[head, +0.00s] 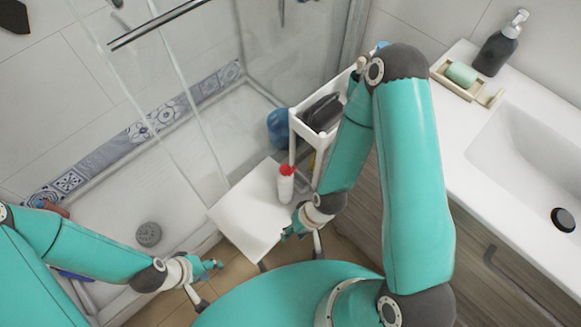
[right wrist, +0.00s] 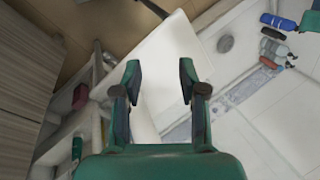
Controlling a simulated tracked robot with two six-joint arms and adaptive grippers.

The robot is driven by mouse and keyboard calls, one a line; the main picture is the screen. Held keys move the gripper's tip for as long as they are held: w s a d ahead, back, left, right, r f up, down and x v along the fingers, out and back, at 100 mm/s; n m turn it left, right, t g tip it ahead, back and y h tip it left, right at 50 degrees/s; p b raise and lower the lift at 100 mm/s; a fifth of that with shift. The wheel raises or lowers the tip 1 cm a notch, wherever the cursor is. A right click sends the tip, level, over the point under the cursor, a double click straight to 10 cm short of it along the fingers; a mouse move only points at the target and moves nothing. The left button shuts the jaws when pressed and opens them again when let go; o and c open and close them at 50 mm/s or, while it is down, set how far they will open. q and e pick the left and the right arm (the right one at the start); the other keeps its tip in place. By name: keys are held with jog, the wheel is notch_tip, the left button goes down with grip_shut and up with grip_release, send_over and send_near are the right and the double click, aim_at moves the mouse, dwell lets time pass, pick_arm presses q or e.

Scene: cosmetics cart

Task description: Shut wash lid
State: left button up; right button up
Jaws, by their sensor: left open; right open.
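The wash bottle is white (head: 286,189) with a red lid (head: 286,170). It stands upright on the white stool (head: 240,212), near the cart. I cannot tell whether its lid is open or shut. My right gripper (head: 287,236) is open and empty, in front of the bottle in the head view and apart from it. My left gripper (head: 218,266) is open and empty, left of the stool's front edge.
A white cart (head: 298,125) holding dark items stands behind the bottle, with a blue round object (head: 280,127) beside it. A glass shower screen is at left. The washbasin counter (head: 460,125) with a soap dispenser (head: 499,48) is at right.

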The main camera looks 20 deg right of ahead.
pick_arm(q)
jog(key=shift+o, duration=0.8)
pick_arm(e)
jog(key=shift+o, duration=2)
jog(key=shift+w, duration=0.2)
jog(key=n+h+b, duration=0.4)
jog(key=n+b, duration=0.4)
send_near(292, 171)
pick_arm(q)
notch_tip(292, 171, down, 9)
jog(key=b, duration=0.1)
pick_arm(e)
notch_tip(292, 171, down, 10)
jog(key=shift+w+d+r+g, duration=0.15)
jog(key=shift+w+d+g, duration=0.05)
jog(key=shift+d+g, duration=0.1)
